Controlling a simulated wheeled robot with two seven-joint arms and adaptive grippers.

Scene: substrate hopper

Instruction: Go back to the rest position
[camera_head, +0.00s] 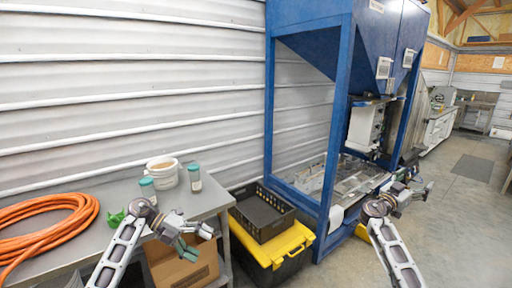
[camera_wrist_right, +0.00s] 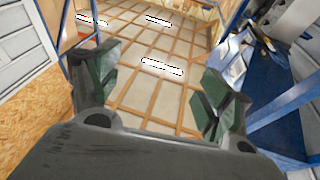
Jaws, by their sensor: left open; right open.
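My left gripper (camera_head: 197,240) is in front of the grey table's right part in the head view, its greenish fingertips open with nothing seen between them. My right gripper (camera_head: 422,188) is raised at the right of the head view, in front of the hopper's lower right side. In the right wrist view its two green-padded fingers (camera_wrist_right: 165,92) stand wide apart and empty, with the panelled ceiling behind them. The blue hopper (camera_head: 312,38) stands on its frame at the back, apart from my left gripper.
The grey table (camera_head: 112,188) bears an orange hose (camera_head: 45,238), a white bucket (camera_head: 162,172) and two teal-lidded containers (camera_head: 194,178). A black crate (camera_head: 262,215) rests on a yellow-lidded box (camera_head: 275,246). A cardboard box (camera_head: 185,268) sits under the table. Open floor (camera_head: 455,235) lies at right.

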